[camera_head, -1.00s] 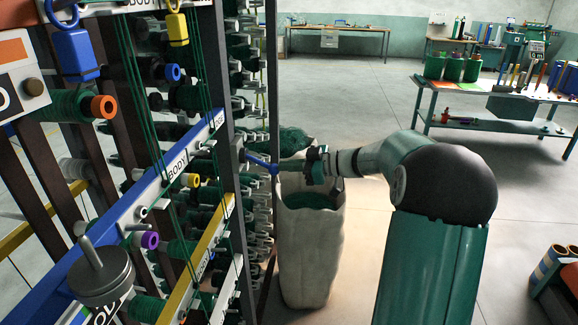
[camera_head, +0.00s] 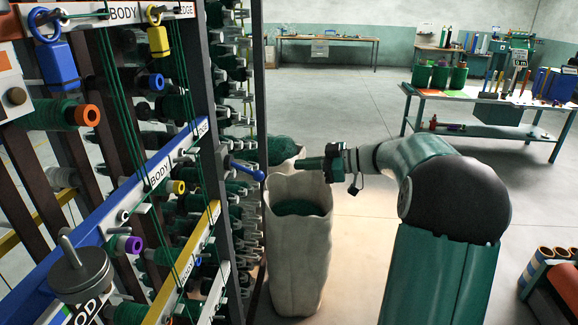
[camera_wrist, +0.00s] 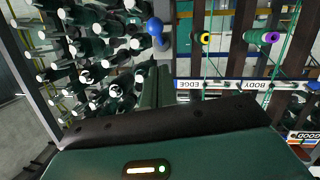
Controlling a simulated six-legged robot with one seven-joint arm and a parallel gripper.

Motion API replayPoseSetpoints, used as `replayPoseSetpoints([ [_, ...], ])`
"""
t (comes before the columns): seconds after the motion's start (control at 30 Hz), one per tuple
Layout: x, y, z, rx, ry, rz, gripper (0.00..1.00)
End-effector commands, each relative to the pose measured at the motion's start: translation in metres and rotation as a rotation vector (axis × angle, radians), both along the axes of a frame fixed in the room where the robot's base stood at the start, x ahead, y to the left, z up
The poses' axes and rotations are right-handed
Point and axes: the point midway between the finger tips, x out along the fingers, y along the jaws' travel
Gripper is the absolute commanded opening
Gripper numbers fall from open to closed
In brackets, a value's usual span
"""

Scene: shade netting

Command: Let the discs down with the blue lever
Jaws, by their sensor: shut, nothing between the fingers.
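The blue lever (camera_head: 247,170) sticks out to the right from the dark upright of the rack, its round end tilted slightly down. In the wrist view its blue ball end (camera_wrist: 154,27) shows beyond my fingers, near the top. My gripper (camera_head: 305,163) points left toward the lever, shut and empty, with a visible gap between fingertips and ball. The shut fingers also show in the wrist view (camera_wrist: 155,85). Grey metal discs (camera_head: 78,272) with an upright rod stand at the lower left of the rack; whether they connect to the lever cannot be seen.
The rack carries a blue rail (camera_head: 130,187), a yellow rail (camera_head: 190,262) and many green spools. A pale sack (camera_head: 298,250) stands below my gripper. A work table (camera_head: 470,105) stands at the back right. The floor between is clear.

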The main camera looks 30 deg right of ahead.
Motion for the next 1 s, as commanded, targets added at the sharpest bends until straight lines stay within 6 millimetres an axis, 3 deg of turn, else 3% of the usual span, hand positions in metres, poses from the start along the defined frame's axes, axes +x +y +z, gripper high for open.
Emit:
replayPoseSetpoints([
  [0.2,-0.018,-0.021,0.004,0.000,-0.001,-0.002,0.00],
  [0.77,-0.023,-0.025,0.004,0.001,0.000,-0.002,0.00],
  [0.87,-0.023,-0.019,0.005,-0.001,0.017,0.003,0.00],
  [1.0,-0.031,0.021,0.005,-0.017,0.156,0.023,0.00],
])
